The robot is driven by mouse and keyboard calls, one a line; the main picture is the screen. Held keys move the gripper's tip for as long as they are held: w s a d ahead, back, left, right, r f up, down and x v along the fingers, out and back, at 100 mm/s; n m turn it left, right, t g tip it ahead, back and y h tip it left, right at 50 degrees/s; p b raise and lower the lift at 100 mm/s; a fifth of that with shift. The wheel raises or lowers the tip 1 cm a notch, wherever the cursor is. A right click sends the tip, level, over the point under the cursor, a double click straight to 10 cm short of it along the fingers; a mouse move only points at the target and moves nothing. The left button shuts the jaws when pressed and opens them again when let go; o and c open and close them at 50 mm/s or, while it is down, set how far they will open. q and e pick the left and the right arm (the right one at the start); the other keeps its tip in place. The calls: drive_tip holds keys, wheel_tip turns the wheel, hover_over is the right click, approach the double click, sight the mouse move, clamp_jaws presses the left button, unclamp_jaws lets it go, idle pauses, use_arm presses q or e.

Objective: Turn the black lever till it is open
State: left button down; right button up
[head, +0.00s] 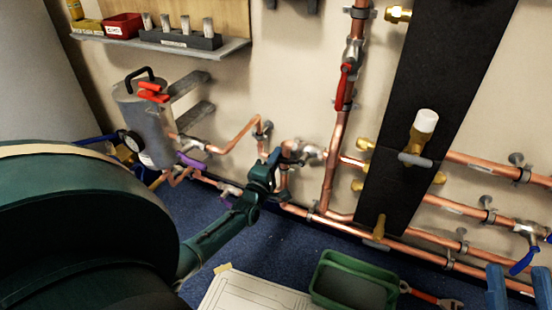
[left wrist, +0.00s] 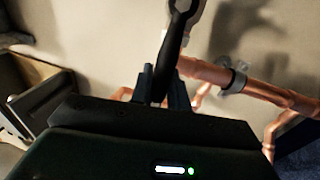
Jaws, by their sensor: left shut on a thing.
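In the head view my left gripper (head: 272,168) is at the silver valve (head: 302,151) on a copper pipe, left of the tall upright pipe. There the lever is mostly hidden by the fingers, and its exact angle cannot be told. Two blue fingers of my right gripper (head: 520,288) stand apart at the lower right edge, with nothing seen between them.
A red-handled valve (head: 345,82) is on the upright pipe. A grey cylinder (head: 150,120) with a gauge stands left. A black panel (head: 440,90) and more pipes are right. A green tray (head: 322,282) and a wrench (head: 432,296) lie below. A shelf (head: 215,48) is above.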

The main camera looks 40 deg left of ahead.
use_arm(q)
drive_tip(key=shift+f, duration=0.1)
drive_tip(key=c, duration=1.4)
unclamp_jaws()
